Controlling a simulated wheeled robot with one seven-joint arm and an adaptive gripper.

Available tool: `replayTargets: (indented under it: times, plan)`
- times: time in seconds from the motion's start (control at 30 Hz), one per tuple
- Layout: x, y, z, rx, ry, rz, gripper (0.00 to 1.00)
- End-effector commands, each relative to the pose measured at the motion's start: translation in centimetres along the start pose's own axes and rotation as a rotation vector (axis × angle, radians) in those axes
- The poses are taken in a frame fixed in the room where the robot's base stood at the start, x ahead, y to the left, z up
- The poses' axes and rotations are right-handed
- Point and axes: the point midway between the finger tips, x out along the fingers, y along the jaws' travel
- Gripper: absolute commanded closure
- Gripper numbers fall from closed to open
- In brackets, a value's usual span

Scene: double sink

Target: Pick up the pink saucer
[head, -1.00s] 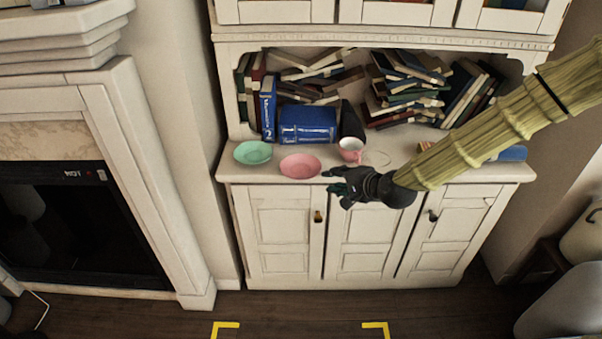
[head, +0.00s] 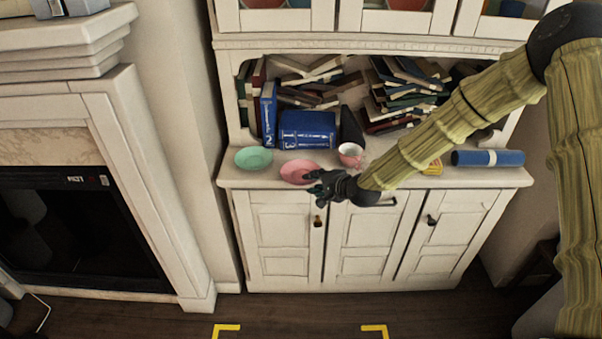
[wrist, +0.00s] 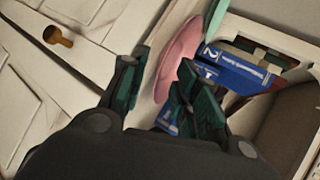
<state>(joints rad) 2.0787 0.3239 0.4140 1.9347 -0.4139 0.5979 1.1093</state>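The pink saucer (head: 296,170) lies on the cabinet's counter near its front edge, to the left of a pink cup (head: 350,153). My gripper (head: 312,183) is at the saucer's right front edge and hides part of it. In the wrist view the saucer (wrist: 180,50) appears nearly edge-on, with its near rim in the gap between the two dark green fingers of my gripper (wrist: 160,98). The fingers are apart. I cannot tell whether either finger touches the saucer.
A green saucer (head: 253,158) lies to the left of the pink one. Blue books (head: 307,129) stand behind, with several piled books on the shelf. A blue roll (head: 487,158) lies at the counter's right. Cabinet doors with handles (head: 318,221) are below the counter (head: 235,178).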

Motion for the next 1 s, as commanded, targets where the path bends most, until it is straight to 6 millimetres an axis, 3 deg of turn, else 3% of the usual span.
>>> replayTargets:
  times: [0.3, 0.47, 0.5, 1.0]
  plan:
    - [0.46, 0.00, -0.04, 0.000, 0.001, -0.001, 0.69]
    - [0.45, 0.00, -0.03, 0.000, 0.000, 0.000, 0.98]
    - [0.45, 0.00, -0.04, 0.000, 0.000, 0.000, 1.00]
    - [0.13, -0.58, -0.04, 0.000, 0.000, -0.002, 1.00]
